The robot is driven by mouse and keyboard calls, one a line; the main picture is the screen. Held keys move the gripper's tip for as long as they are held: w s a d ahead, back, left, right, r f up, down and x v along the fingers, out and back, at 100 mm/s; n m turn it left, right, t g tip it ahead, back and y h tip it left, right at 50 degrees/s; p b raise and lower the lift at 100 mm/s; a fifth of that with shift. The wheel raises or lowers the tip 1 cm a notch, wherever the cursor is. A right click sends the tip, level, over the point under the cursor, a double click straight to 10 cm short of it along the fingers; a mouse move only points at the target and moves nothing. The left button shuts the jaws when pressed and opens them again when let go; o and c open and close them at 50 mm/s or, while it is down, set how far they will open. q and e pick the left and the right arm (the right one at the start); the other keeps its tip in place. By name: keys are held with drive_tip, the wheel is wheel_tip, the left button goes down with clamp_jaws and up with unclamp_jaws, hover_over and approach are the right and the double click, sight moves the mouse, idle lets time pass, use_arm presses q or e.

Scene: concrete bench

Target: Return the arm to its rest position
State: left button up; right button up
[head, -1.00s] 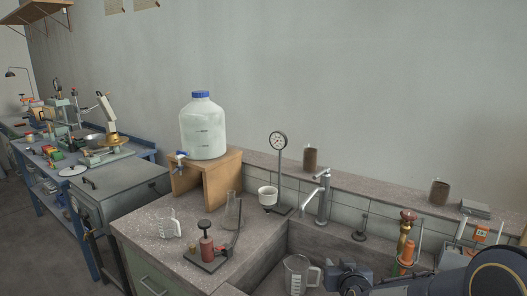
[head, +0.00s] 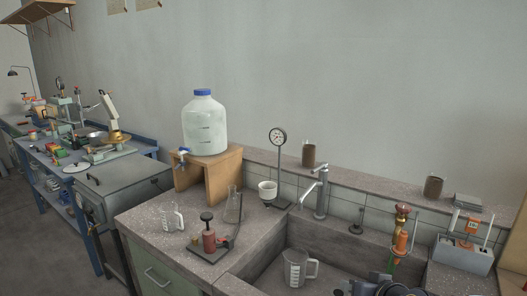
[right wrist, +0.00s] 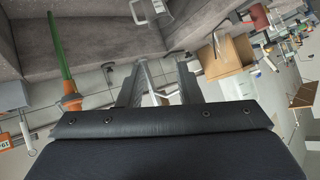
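My right gripper (head: 372,287) shows only as dark parts at the bottom edge of the head view, over the front of the sink. In the right wrist view its two fingers (right wrist: 160,75) stand apart with nothing held between them. The metal tap shows behind the gap. A graduated jug (head: 296,268) stands in the sink to the left of the gripper, apart from it. My left gripper is not in view.
The sink (head: 262,270) has raised walls and a tall tap (head: 321,194). A red-bodied stand (head: 209,242), flask (head: 233,207) and gauge stand (head: 279,170) are on the left counter.

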drive_tip(key=s+f+g, duration=0.1)
drive_tip(key=s+g, duration=0.4)
drive_tip(key=s, duration=2)
wheel_tip(320, 180, down, 22)
drive_tip(key=w+y+b, duration=0.1)
drive_tip(key=b, duration=2.1)
wheel_tip(320, 180, up, 25)
drive_tip(key=p, duration=2.5)
drive_tip(key=shift+a+m, duration=0.15)
drive_tip(key=shift+m, duration=0.15)
